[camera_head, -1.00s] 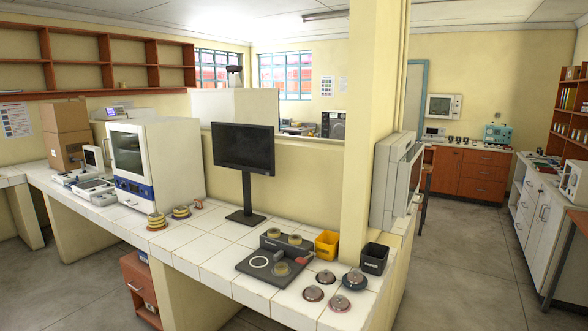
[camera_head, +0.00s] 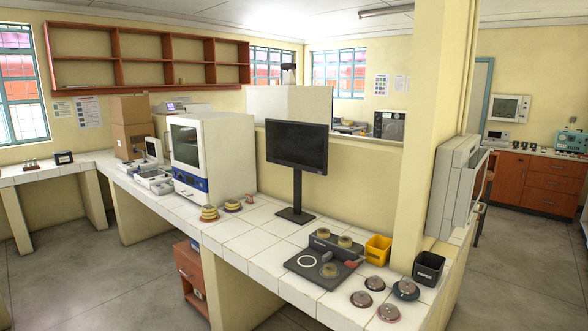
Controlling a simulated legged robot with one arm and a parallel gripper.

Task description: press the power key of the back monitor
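A black monitor (camera_head: 297,146) stands upright on a thin post and flat base on the white tiled counter (camera_head: 246,236). Its screen is dark. A pale boxy panel unit (camera_head: 455,188) is mounted on the side of the yellow pillar and is seen edge-on. A white wall unit with a screen (camera_head: 503,108) hangs on the far wall at the right. I cannot tell which of these is the back monitor, and no power key can be made out. My gripper is not in view.
A white incubator-like box (camera_head: 213,157) with a blue panel stands left of the black monitor. A dark plate device (camera_head: 321,262), a yellow bin (camera_head: 378,249), a black bin (camera_head: 429,267) and several round discs sit at the counter's right end. The floor (camera_head: 80,270) at the left is clear.

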